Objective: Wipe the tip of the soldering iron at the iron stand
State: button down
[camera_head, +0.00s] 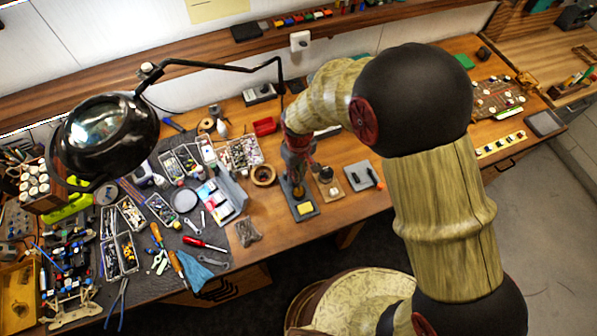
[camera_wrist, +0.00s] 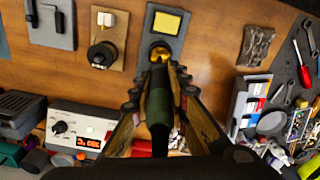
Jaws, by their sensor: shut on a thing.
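My gripper (camera_wrist: 160,100) is shut on the soldering iron (camera_wrist: 158,110), which has a dark green and black handle and shows between the two fingers in the wrist view. The iron's front end points at the round brass-coloured part (camera_wrist: 160,54) of the iron stand. I cannot tell whether the tip touches it or is inside it. The grey iron stand (camera_wrist: 150,22) carries a yellow sponge (camera_wrist: 167,22) beyond the iron's front end. In the head view the stand (camera_head: 313,210) lies under my gripper (camera_head: 296,178), near the table's front edge, with its sponge (camera_head: 305,208) visible.
A wooden board with a dark round holder (camera_wrist: 103,54) and a grey block (camera_wrist: 52,25) stand beside the iron stand. The soldering station (camera_wrist: 85,128) with a red display is nearby. A crumpled grey piece (camera_head: 247,232), a red screwdriver (camera_head: 204,243) and parts trays lie left. A lamp (camera_head: 105,130) overhangs the left.

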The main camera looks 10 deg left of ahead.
jog(key=shift+f+b, duration=0.4)
jog(key=shift+f, duration=0.1)
dwell(2.1)
jog(key=shift+r, duration=0.15)
dwell(0.6)
